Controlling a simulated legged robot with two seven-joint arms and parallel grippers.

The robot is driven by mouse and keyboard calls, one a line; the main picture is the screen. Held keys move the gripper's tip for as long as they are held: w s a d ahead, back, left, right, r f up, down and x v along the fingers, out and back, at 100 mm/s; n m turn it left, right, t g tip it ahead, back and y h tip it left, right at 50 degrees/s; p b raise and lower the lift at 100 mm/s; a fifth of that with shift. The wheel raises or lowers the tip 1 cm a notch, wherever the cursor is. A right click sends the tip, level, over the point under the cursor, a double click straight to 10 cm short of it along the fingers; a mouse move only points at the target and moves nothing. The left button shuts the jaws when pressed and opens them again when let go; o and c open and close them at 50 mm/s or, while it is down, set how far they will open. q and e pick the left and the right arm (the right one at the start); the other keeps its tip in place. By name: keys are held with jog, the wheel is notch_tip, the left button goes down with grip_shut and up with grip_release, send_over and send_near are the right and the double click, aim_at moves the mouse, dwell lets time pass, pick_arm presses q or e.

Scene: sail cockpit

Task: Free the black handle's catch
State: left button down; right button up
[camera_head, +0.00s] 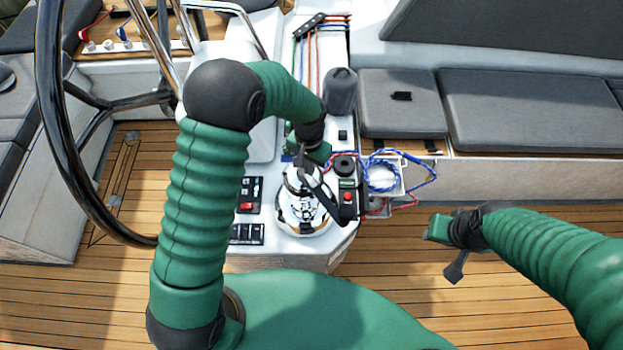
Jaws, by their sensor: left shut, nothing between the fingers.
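A black handle (322,187) lies across the top of a chrome winch (303,222) on the white console, its grip end toward the right. My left gripper (300,163) is shut and empty, pointing down at the handle's upper left end. Whether it touches the handle cannot be told. The handle's catch cannot be made out. My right gripper (456,268) hangs over the deck at the right, away from the winch. Its fingers are dark and seen from an angle that hides the gap between them.
A black steering wheel (47,110) stands at the left. A dark grey knob (340,90) and a switch panel (248,193) are on the console. A coil of blue rope (383,165) hangs at the console's right. Grey seat cushions (525,105) lie behind. The teak deck (400,300) is clear.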

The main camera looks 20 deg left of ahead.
dwell(0.3)
pick_arm(q)
jog(key=shift+f+b, duration=0.9)
jog(key=shift+f, duration=0.4)
dwell(0.6)
jog(key=shift+r, duration=0.1)
notch_tip(320, 180, up, 7)
jog(key=p, duration=0.5)
